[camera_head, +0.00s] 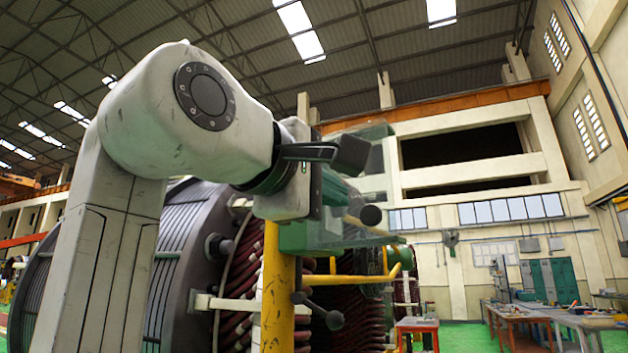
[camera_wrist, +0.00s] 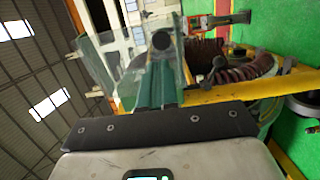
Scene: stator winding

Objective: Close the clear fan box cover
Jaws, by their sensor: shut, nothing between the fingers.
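The clear fan box cover (camera_head: 377,133) is a see-through, green-tinted panel beside my wrist in the head view. It stands raised and tilted, with its lower part partly hidden by my arm. In the wrist view the clear cover (camera_wrist: 97,66) shows at upper left, beside the fingers. My gripper (camera_wrist: 160,62) has green fingers that are shut, with nothing held. In the head view my gripper (camera_head: 345,197) points right and down, close to the cover. A round black knob (camera_head: 371,215) is at the fingertips; whether they touch is unclear. The knob also shows in the wrist view (camera_wrist: 162,40).
A yellow post (camera_head: 277,300) with black-knobbed levers (camera_head: 334,320) stands below my gripper. The large stator with red coils (camera_head: 243,265) is behind it. Work tables (camera_head: 545,312) stand at the right, with open green floor before them.

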